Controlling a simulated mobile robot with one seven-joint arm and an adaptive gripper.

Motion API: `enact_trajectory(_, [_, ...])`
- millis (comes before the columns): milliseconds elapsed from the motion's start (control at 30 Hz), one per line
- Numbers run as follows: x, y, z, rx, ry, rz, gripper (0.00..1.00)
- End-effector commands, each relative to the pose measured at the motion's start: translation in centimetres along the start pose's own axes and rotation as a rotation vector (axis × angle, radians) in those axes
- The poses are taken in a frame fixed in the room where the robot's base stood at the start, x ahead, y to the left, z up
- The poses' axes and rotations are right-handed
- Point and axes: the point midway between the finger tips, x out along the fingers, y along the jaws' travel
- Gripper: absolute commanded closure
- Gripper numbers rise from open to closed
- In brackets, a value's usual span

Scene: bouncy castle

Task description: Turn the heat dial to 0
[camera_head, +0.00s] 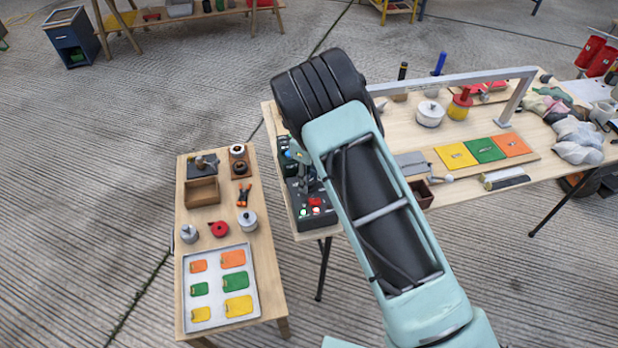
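A dark control box (318,219) with small red, white and green parts stands at the left end of the large wooden table. My pale teal arm crosses over the table and hides part of this box. The heat dial cannot be made out, and neither can its setting. A small grey part beside my arm (309,178), just above the box, seems to belong to my gripper. Its fingers are mostly hidden by my arm, so I cannot tell whether they are open or touch anything.
The large table (455,190) also carries yellow, green and orange panels (485,150), pots and a grey frame (455,78). A smaller wooden table (205,235) with a tray of coloured tags (215,318) stands left, across a narrow gap.

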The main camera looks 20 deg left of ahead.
Motion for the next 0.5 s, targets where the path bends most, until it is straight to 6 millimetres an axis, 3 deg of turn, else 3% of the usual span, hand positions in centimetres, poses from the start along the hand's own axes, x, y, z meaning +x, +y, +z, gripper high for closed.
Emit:
enact_trajectory(33, [-0.02, 0.00, 0.00, 0.000, 0.000, 0.000, 0.73])
enact_trajectory(267, [-0.03, 0.00, -0.01, 0.000, 0.000, 0.000, 0.98])
enact_trajectory(500, [0.02, 0.00, -0.01, -0.014, 0.000, 0.000, 1.00])
